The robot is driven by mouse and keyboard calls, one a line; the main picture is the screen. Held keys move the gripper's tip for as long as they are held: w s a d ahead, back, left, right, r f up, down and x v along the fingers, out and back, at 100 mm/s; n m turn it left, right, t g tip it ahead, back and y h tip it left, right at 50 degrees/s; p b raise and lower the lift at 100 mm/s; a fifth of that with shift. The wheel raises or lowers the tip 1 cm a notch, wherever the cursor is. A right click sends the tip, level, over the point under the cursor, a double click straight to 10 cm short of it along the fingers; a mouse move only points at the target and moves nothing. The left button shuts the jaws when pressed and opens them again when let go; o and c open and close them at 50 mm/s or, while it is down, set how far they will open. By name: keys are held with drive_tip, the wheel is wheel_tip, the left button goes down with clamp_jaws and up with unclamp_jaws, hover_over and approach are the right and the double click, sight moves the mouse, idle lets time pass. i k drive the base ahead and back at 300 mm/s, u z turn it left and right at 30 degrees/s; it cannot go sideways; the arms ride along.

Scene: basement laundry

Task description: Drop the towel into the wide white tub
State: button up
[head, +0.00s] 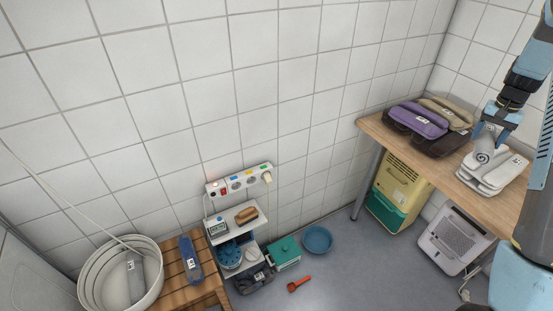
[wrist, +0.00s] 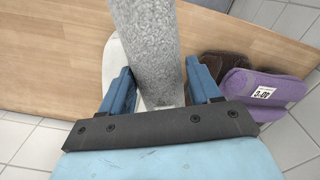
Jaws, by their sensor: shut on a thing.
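My gripper (head: 490,127) is at the right, above the wooden table, with its blue fingers shut on a rolled grey towel (head: 483,155). In the wrist view the towel (wrist: 155,40) stands between the two fingers of my gripper (wrist: 160,78). In the head view its lower end is close to a stack of white folded things (head: 496,180); I cannot tell whether they touch. The wide white tub (head: 88,281) is at the lower left, far from my gripper. A grey rolled thing with a label (head: 135,275) is inside it.
The table (head: 380,130) also bears a purple roll (head: 418,122) and brown and beige items. A slatted wooden stool (head: 185,293) with a blue item (head: 190,262) stands beside the tub. A shelf, blue bowl (head: 317,239) and red tool (head: 299,285) are on the floor between.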

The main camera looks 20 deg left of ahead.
sight(123, 282)
drive_tip(key=k, duration=1)
drive_tip(key=z, duration=1.3)
drive_tip(key=i, duration=0.2)
drive_tip(key=u, duration=2.85)
drive_tip(key=k, duration=0.5)
drive_tip(key=u, duration=0.5)
drive_tip(key=i, duration=0.85)
drive_tip(key=z, duration=0.45)
